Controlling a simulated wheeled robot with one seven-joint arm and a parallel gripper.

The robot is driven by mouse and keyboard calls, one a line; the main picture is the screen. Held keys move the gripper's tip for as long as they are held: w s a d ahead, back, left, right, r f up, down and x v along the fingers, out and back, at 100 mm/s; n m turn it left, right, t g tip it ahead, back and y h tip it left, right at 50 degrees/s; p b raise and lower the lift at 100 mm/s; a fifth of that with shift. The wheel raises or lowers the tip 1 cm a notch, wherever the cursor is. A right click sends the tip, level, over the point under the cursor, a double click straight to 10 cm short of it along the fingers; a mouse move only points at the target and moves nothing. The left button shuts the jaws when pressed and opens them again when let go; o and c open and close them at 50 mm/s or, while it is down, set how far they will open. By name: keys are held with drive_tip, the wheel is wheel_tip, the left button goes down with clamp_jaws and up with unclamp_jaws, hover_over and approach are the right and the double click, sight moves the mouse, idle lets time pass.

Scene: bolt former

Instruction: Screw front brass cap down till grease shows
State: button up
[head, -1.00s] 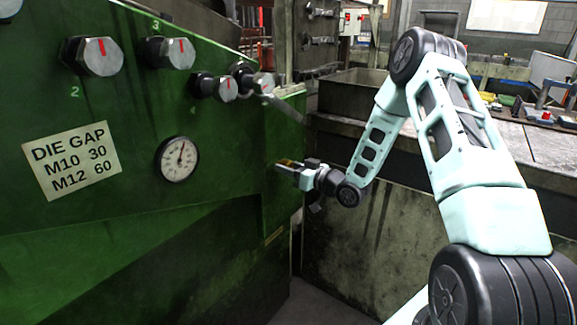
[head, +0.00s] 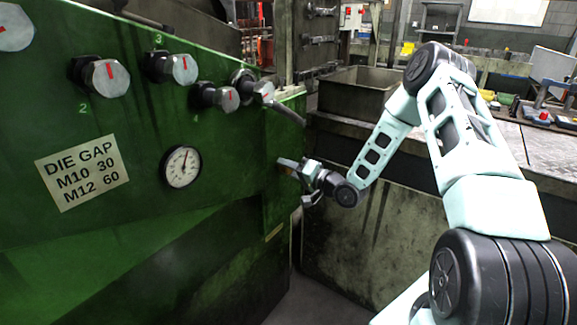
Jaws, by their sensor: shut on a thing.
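My gripper (head: 284,164) is at the right end of the green machine's front, low beside its corner edge. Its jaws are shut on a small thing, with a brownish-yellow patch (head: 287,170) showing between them. This patch looks like the brass cap, but it is mostly hidden by the jaws. I cannot see its thread or any grease. My arm reaches in from the right.
The green machine (head: 225,160) carries several hex knobs (head: 106,77), a round dial gauge (head: 182,166) and a DIE GAP label (head: 82,173). A dark metal bin (head: 365,90) stands behind my arm. The floor gap (head: 315,300) below is clear.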

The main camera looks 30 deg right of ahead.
drive_tip(key=shift+m, duration=0.9)
drive_tip(key=shift+f, duration=0.1)
drive_tip(key=shift+s, duration=0.1)
drive_tip(key=o, duration=1)
drive_tip(key=b+v, duration=0.1)
drive_tip(key=v, duration=1.6)
drive_tip(key=shift+s, duration=0.15)
